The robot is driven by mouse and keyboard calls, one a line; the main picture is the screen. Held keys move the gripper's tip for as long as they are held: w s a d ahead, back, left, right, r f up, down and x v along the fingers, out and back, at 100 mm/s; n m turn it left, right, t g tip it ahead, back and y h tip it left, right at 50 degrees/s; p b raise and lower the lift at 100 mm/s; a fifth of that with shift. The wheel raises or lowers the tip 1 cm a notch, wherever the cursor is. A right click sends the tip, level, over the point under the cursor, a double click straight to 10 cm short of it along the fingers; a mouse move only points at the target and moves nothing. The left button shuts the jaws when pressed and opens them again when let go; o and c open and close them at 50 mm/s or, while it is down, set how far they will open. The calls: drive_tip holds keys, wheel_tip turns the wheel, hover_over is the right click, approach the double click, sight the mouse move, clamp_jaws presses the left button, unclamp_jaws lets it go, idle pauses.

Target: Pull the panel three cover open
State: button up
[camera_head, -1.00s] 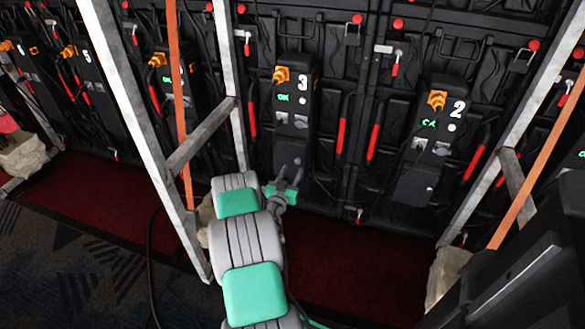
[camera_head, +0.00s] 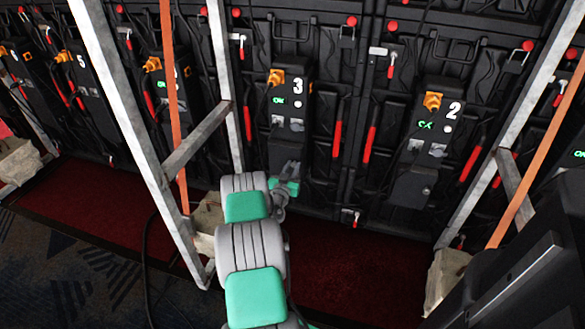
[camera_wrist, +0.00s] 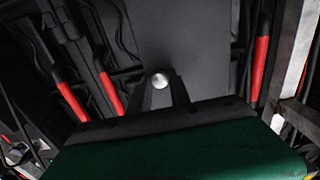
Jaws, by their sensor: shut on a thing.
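The panel three unit (camera_head: 289,98) is a dark upright box with a white 3, an orange plug and a green OK display. Its grey lower cover (camera_head: 279,151) looks closed against the box. The cover fills the upper middle of the wrist view (camera_wrist: 200,45). A small round silver knob (camera_wrist: 160,81) stands on it. My gripper (camera_head: 291,168) is at the lower part of the cover. In the wrist view its two dark fingers (camera_wrist: 160,90) are shut on the knob, one on each side. The fingers hide the knob's sides.
Panel two (camera_head: 437,125) stands to the right. Metal struts (camera_head: 130,120) and an orange strap (camera_head: 171,90) rise left of my arm. Red handles (camera_head: 337,140) flank the panels. A sandbag (camera_head: 447,278) lies at the lower right. Dark red floor (camera_head: 350,265) below is clear.

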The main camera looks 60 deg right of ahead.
clamp_jaws()
idle(0.9)
